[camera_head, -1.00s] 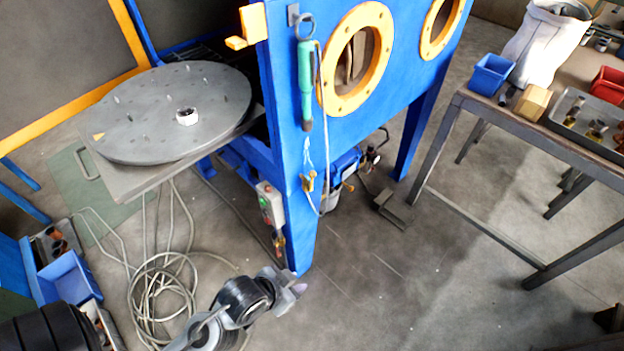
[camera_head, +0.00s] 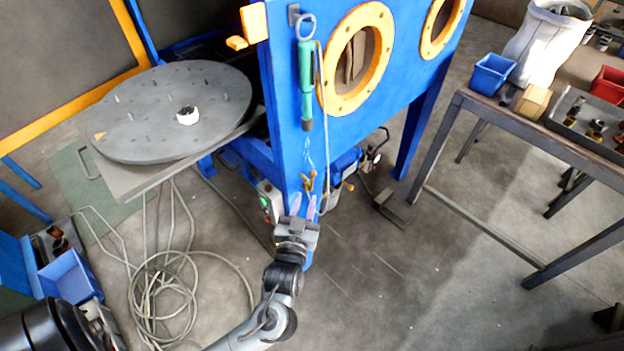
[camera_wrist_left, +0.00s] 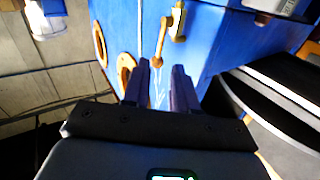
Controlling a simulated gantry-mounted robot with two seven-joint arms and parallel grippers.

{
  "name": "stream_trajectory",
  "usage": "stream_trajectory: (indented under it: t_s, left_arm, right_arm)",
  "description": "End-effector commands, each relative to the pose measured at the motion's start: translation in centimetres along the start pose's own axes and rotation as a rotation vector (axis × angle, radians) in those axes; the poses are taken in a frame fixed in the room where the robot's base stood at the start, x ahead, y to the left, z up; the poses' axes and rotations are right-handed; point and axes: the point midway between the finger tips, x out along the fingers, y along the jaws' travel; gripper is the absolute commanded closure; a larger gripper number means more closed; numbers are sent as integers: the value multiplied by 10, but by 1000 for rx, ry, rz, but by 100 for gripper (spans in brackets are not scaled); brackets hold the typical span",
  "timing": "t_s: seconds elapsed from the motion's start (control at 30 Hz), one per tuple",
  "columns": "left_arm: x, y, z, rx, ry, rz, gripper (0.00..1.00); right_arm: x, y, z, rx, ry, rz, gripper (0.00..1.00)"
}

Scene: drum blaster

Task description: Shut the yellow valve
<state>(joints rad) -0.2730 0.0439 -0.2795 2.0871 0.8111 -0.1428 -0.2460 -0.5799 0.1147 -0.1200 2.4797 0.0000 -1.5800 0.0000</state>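The small yellow valve (camera_head: 309,181) is on the front corner leg of the blue cabinet (camera_head: 345,130), below the hanging green tool. In the left wrist view, the valve (camera_wrist_left: 177,24) shows on a blue face, with a yellow lever (camera_wrist_left: 160,48) hanging down beside it. My left gripper (camera_head: 303,205) points up at the leg, just below the valve. Its two fingers (camera_wrist_left: 161,75) are apart with nothing between them. The lever's lower end lies ahead of the gap between the fingertips; I cannot tell the distance. My right gripper is not in view.
A control box (camera_head: 268,201) with a green button is left of the valve. A green tool (camera_head: 306,82) with a hose hangs above. A round turntable (camera_head: 172,105) is at the left, with coiled cable (camera_head: 165,290) on the floor. A workbench (camera_head: 560,140) is at the right.

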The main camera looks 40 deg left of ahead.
Motion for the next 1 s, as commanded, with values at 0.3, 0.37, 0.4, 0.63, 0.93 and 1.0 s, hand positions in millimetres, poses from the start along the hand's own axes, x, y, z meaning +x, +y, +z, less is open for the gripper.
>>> stream_trajectory:
  t_s: [0.3,0.37,0.4,0.63,0.93,1.0]
  left_arm:
    - [53,0,2,1,3,1,73]
    - [61,0,2,0,3,0,73]
    - [65,0,2,0,3,1,73]
    - [82,0,0,1,1,2,73]
    - [84,0,0,1,-1,2,73]
    - [84,0,0,0,-1,2,77]
  right_arm:
    - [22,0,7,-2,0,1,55]
    - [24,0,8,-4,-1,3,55]
    - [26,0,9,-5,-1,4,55]
    - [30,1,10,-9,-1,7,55]
    - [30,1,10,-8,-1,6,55]
    - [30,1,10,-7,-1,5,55]
